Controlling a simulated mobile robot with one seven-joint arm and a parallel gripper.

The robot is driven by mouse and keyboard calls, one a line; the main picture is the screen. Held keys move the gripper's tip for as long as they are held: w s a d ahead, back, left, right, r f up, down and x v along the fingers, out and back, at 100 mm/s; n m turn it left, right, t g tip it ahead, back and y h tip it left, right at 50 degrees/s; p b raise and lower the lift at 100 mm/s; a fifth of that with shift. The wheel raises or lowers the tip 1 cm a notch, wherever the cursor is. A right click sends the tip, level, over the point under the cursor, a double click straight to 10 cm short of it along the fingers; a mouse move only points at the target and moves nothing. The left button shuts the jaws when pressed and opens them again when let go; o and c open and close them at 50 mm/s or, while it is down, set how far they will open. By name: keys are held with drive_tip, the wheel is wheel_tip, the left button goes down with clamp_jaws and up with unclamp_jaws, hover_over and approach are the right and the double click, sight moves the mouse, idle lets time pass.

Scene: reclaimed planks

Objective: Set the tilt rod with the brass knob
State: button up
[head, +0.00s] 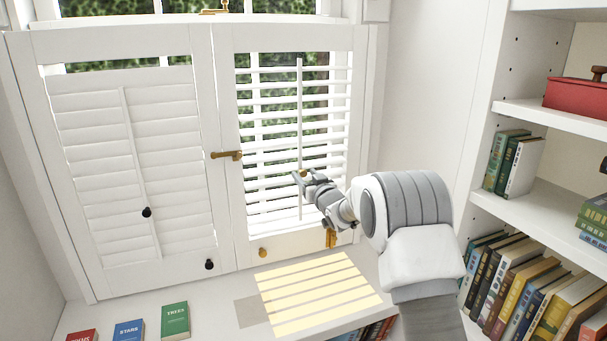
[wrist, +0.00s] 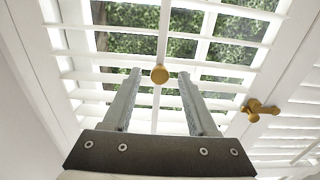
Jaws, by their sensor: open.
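The tilt rod (head: 299,110) is a thin white upright bar on the right shutter, whose louvres (head: 265,125) stand open with greenery showing between them. Its brass knob (head: 304,173) is low on the rod, close to my gripper's tips. In the wrist view the round brass knob (wrist: 160,75) appears between the two fingertips, with a gap on each side. My gripper (wrist: 160,84) is open and empty; I cannot tell whether the tips reach as deep as the knob. The left shutter has its own rod (head: 133,150) with a black knob (head: 146,212), and its louvres are closed.
A brass latch (head: 227,155) sticks out between the shutters; it also shows in the wrist view (wrist: 260,110). A black knob (head: 209,264) and a brass knob (head: 262,252) sit on the bottom rails. Books (head: 175,320) lie on the sill. A bookcase (head: 545,112) stands right.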

drive_tip(key=shift+x, duration=1.1)
